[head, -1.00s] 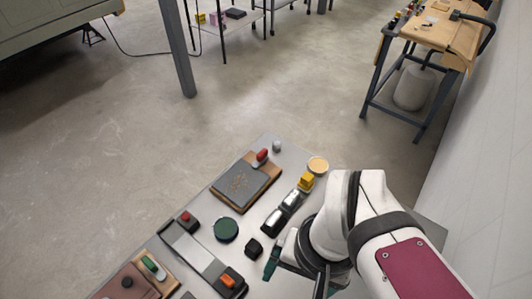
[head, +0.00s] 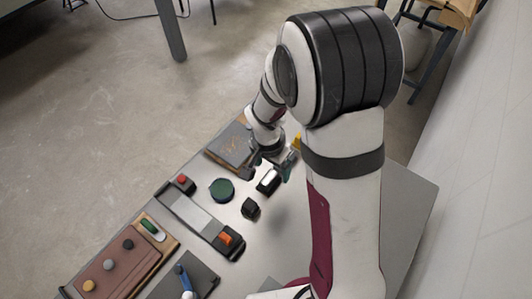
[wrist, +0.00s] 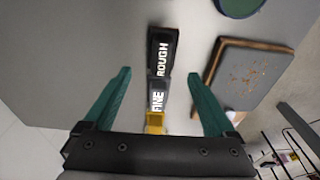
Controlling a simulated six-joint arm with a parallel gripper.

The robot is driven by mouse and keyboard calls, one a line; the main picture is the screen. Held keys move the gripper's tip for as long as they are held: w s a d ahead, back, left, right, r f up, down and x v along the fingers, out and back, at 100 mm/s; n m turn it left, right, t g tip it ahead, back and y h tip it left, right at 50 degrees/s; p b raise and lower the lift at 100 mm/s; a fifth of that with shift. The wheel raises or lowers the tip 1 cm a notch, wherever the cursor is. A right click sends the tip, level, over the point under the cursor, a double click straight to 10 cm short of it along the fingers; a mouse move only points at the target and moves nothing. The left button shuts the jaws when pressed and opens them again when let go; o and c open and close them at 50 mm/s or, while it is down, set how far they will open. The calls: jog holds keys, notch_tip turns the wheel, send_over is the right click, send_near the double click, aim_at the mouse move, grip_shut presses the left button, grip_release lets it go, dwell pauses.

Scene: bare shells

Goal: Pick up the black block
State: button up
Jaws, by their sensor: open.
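A black block (head: 268,181) lies on the grey table in the head view. In the wrist view this black block (wrist: 163,42) has a white "ROUGH" label and lies in line with a grey block (wrist: 159,84) labelled "FINE" and a yellow block (wrist: 155,121). My gripper (wrist: 159,75) is open and empty. Its two teal fingers stand left and right of the row, with the black block mostly beyond the fingertips. In the head view my gripper (head: 272,166) is over the row and hides the grey block.
A small black faceted lump (head: 250,208) and a dark green disc (head: 221,190) lie nearby. A wood-edged dark plate (head: 229,145) is beside the row. A long grey holder (head: 190,213) and a brown board with knobs (head: 115,267) lie at the left.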

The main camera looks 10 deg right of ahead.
aim_at(269, 178)
jog(key=f, duration=0.5)
jog(key=shift+s+a, duration=0.15)
jog(key=shift+a, duration=0.2)
grip_shut()
